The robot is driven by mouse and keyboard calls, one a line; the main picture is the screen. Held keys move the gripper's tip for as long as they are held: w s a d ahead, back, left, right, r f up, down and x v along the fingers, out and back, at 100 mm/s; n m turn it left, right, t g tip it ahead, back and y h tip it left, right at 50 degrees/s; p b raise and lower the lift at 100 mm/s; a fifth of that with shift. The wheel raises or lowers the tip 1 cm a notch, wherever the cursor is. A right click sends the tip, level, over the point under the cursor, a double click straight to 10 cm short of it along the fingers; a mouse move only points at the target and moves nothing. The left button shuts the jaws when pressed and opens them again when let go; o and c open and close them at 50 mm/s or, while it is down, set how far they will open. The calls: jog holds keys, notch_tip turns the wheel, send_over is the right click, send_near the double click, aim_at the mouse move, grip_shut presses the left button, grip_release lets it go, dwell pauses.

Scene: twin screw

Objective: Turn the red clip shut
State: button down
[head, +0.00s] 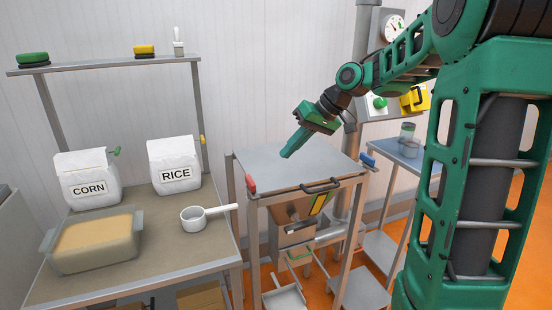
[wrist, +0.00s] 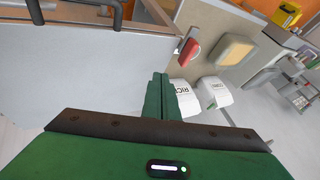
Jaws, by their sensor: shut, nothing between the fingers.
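The red clip (head: 250,185) is at the left edge of the grey flat lid (head: 300,170) on a metal stand. It also shows in the wrist view (wrist: 190,50), just beyond the lid's edge, with a grey metal part beside it. I cannot tell whether it is turned open or shut. My gripper (head: 286,155) is shut and empty above the lid, pointing down and left, apart from the red clip and to its right. In the wrist view my closed green fingers (wrist: 160,78) point up the picture, with the red clip ahead and to the right.
A blue clip (head: 368,160) is at the lid's right edge. A black handle (head: 320,186) is on the lid's front. Left is a bench with a corn bag (head: 87,180), a rice bag (head: 174,165), a white scoop (head: 195,217) and a tub (head: 93,250). The lid's top is clear.

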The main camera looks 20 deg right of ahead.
aim_at(251, 187)
jog(key=x, duration=0.8)
jog(key=a, duration=0.3)
jog(key=shift+w+f, duration=0.15)
jog(key=shift+f, duration=0.15)
jog(key=shift+w+a, duration=0.1)
jog(key=shift+a, duration=0.6)
